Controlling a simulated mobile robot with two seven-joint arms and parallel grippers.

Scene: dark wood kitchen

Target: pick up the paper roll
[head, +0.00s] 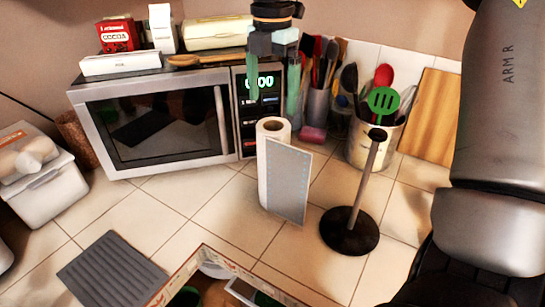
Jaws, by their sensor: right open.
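The paper roll (262,165) stands upright on the tiled counter, right of the microwave's front corner. Its open core faces up, and a grey-white loose sheet (288,182) hangs along its right side. My right gripper (273,105) points down from the top edge. Its two greenish fingers are apart and empty, with their tips just above the roll's top in the picture; the exact depth gap is hard to tell. My left gripper is not in view.
A black-based upright stand (348,231) is right of the roll. A microwave (160,117) with boxes on top stands left. Utensil pots (374,143) and a wooden board (421,115) are behind. An open box (205,257) is in front. Bare tiles lie around the roll.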

